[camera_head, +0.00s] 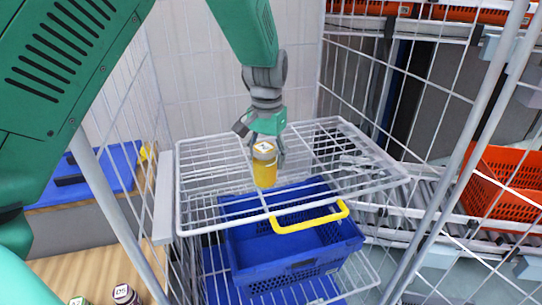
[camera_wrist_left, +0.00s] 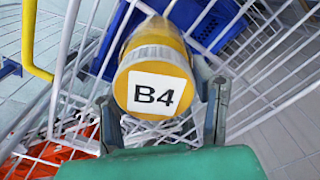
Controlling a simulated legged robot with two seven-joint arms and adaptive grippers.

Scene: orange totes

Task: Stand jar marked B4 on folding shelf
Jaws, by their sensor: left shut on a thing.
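The jar marked B4 (camera_head: 264,168) is a yellow jar with a pale lid band and a white label on top. My left gripper (camera_head: 265,150) is shut on it from above and holds it upright over the white wire folding shelf (camera_head: 205,172). Whether the jar's base touches the wires I cannot tell. In the left wrist view the label of the jar (camera_wrist_left: 155,93) faces me, between the two fingers of the left gripper (camera_wrist_left: 163,110). My right gripper is not in view.
A blue basket (camera_head: 300,250) with a yellow handle (camera_head: 308,218) stands below the shelf. White mesh cage walls and posts surround the shelf. An orange tote (camera_head: 500,185) is at the right. Two jars, one marked D5 (camera_head: 124,294), are at the lower left. Much of the shelf is bare.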

